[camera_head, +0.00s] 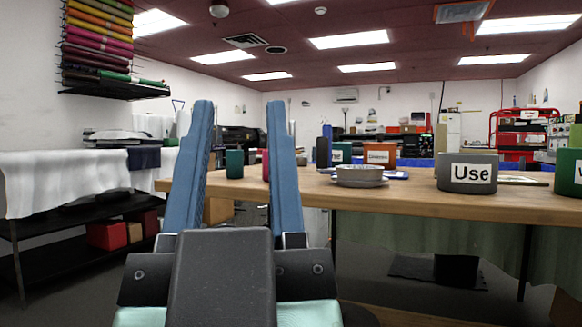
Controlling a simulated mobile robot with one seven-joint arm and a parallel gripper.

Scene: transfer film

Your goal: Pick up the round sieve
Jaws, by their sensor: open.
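The round sieve appears to be the low, round, grey dish-like thing (359,176) on the wooden table, right of my gripper. Its inside and any mesh are too small to make out. My gripper (238,108) is in the foreground at left centre, its two blue fingers pointing up and spread wide apart. Nothing is between the fingers except the view behind them. The gripper is apart from the sieve and nearer the camera.
The wooden table (409,196) crosses the right side. A grey container labelled "Use" (467,173) stands right of the sieve. A green cup (234,164) shows between my fingers. An orange box (379,154) stands behind the sieve. A white-draped table (60,182) is at left.

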